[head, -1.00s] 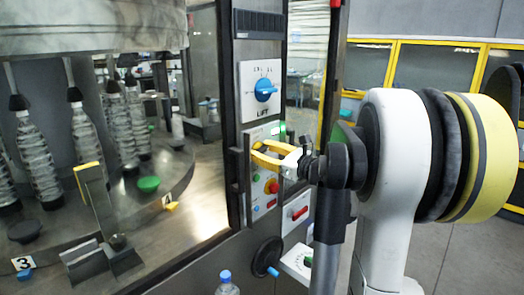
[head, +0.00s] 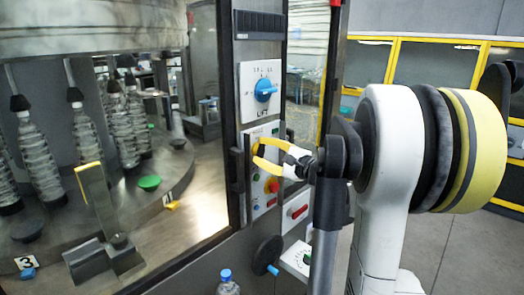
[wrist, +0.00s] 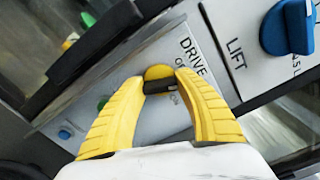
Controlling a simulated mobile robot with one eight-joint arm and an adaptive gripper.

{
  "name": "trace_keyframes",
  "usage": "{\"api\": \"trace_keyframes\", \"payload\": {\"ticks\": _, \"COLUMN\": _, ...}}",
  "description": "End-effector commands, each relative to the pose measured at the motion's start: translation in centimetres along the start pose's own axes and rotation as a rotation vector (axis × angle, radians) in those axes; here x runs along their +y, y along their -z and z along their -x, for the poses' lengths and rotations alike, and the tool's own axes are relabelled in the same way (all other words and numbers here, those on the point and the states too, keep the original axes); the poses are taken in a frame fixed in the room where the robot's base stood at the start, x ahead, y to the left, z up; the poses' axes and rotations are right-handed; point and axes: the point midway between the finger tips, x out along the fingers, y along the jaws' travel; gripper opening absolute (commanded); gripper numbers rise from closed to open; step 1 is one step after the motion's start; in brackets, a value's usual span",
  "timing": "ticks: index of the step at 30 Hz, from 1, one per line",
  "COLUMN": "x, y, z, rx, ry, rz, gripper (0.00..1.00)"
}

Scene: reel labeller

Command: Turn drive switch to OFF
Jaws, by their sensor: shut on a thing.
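The drive switch (wrist: 158,74) is a small knob with a yellow disc and a dark handle, on a light panel marked DRIVE. ON and OFF marks show in part beside it. My gripper (wrist: 160,82) has its two yellow fingers closed on either side of the knob, with the tips against it. In the head view my gripper (head: 256,155) reaches the panel from the right, below the LIFT dial. There the switch is hidden by the fingers. The knob's exact pointing is hard to read.
The blue LIFT dial (head: 265,90) sits just above, and it is close to the fingers in the wrist view (wrist: 287,27). A red button (head: 272,186) and a red switch (head: 299,211) are below. A dark handwheel (head: 267,254) and a bottle (head: 228,284) stand lower.

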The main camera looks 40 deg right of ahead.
Motion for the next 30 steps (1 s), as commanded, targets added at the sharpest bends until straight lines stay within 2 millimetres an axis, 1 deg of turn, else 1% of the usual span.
{"api": "trace_keyframes", "payload": {"ticks": 6, "x": -0.09, "y": -0.01, "z": -0.04, "rx": 0.000, "ry": 0.001, "rz": 0.177, "gripper": 0.09}}
{"api": "trace_keyframes", "payload": {"ticks": 15, "x": -0.09, "y": 0.00, "z": -0.05, "rx": 0.000, "ry": 0.001, "rz": 0.345, "gripper": 0.09}}
{"api": "trace_keyframes", "payload": {"ticks": 22, "x": -0.09, "y": 0.01, "z": -0.05, "rx": 0.000, "ry": 0.001, "rz": 0.401, "gripper": 0.09}}
{"api": "trace_keyframes", "payload": {"ticks": 30, "x": -0.09, "y": 0.01, "z": -0.05, "rx": 0.000, "ry": 0.002, "rz": 0.414, "gripper": 0.09}}
